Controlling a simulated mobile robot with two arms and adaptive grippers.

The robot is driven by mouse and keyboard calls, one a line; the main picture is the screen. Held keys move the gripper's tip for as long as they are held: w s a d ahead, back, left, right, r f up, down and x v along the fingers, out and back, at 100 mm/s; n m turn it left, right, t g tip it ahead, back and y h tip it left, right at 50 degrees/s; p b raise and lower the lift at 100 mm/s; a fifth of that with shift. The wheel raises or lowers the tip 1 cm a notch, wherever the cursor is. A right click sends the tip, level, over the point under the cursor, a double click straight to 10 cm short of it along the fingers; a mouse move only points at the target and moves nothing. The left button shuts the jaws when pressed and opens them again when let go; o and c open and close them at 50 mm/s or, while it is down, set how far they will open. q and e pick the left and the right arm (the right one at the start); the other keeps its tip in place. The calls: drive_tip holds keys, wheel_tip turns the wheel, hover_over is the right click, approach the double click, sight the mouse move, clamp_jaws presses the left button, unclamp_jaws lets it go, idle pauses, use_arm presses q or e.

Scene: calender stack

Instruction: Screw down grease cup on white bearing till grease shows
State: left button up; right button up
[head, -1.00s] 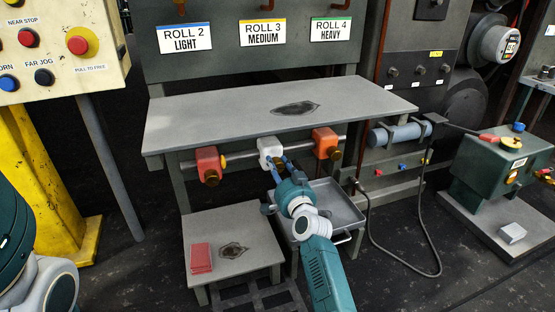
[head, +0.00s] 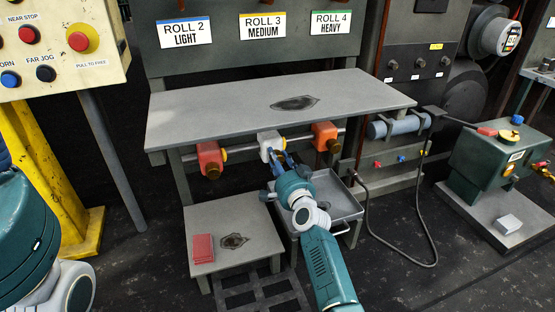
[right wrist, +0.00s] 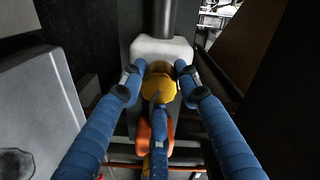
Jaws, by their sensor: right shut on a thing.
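The white bearing (head: 266,139) hangs under the grey bench top, between a red and an orange bearing. It also shows in the right wrist view (right wrist: 150,48). The yellow-brass grease cup (right wrist: 160,88) sits against the white bearing's near face. My right gripper (right wrist: 157,72) has blue fingers on both sides of the cup and a third below it, shut on the cup. In the head view my right gripper (head: 276,159) reaches up to the bearing and mostly hides the cup. I cannot make out any grease there. My left gripper is out of view.
The bench top (head: 220,118) is just above. A grey tray (head: 345,205) stands below right; a low stand (head: 222,215) with red cards (head: 202,248) stands below left.

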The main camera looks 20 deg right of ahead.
drive_tip(key=o, duration=1.1)
drive_tip(key=shift+o, duration=0.2)
drive_tip(key=s, duration=1.2)
drive_tip(key=shift+d, duration=0.1)
